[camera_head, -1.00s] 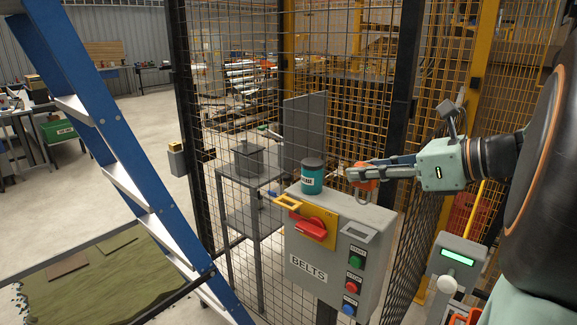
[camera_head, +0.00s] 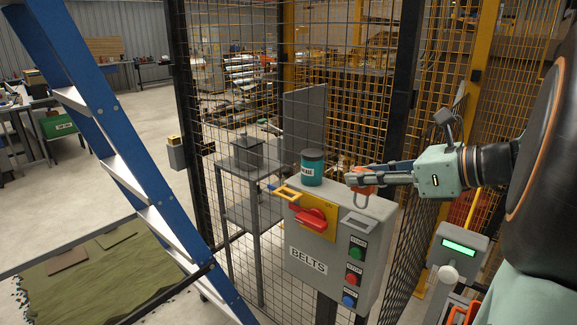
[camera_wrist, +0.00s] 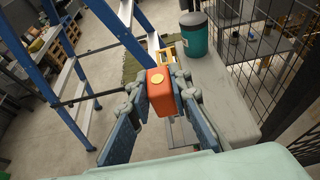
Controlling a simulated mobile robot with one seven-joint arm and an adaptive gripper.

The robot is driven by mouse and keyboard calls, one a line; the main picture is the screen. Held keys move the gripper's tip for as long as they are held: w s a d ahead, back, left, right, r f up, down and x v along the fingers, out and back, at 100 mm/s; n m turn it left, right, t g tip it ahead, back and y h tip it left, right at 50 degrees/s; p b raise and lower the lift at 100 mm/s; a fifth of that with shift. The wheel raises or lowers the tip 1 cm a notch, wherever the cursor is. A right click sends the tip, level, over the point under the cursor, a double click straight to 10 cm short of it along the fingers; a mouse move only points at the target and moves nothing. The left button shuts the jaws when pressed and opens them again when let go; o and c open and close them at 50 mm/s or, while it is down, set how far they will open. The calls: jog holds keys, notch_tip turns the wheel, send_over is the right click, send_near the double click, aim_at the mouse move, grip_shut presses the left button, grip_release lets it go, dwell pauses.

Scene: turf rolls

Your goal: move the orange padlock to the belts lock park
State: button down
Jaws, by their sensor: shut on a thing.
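The orange padlock (camera_head: 364,178) is held between the fingers of my gripper (camera_head: 352,178), body up, with its grey shackle pointing down. It is beside the upper right part of the grey BELTS box (camera_head: 326,258), close above a pale bracket (camera_head: 361,222) on the box face. I cannot tell whether this bracket is the lock park, or whether the shackle touches it. A yellow plate (camera_head: 317,218) with a red switch handle and a yellow loop is on the box's left.
A teal tin (camera_head: 312,170) stands on top of the box, left of my gripper. A mesh fence (camera_head: 240,90) rises behind. A blue ladder (camera_head: 120,150) stands at left, and a post with a green screen (camera_head: 458,247) at right.

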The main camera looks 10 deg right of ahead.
aim_at(360, 208)
jog(key=shift+f+b, duration=0.5)
jog(key=shift+f, duration=0.75)
jog(key=shift+p, duration=0.85)
dwell(0.6)
jog(key=shift+f+b, duration=1.6)
jog(key=shift+f, duration=1)
jog(key=c, duration=1.7)
grip_release()
jog(key=shift+r, duration=0.1)
jog(key=v, duration=1.2)
jog(key=shift+r, duration=0.1)
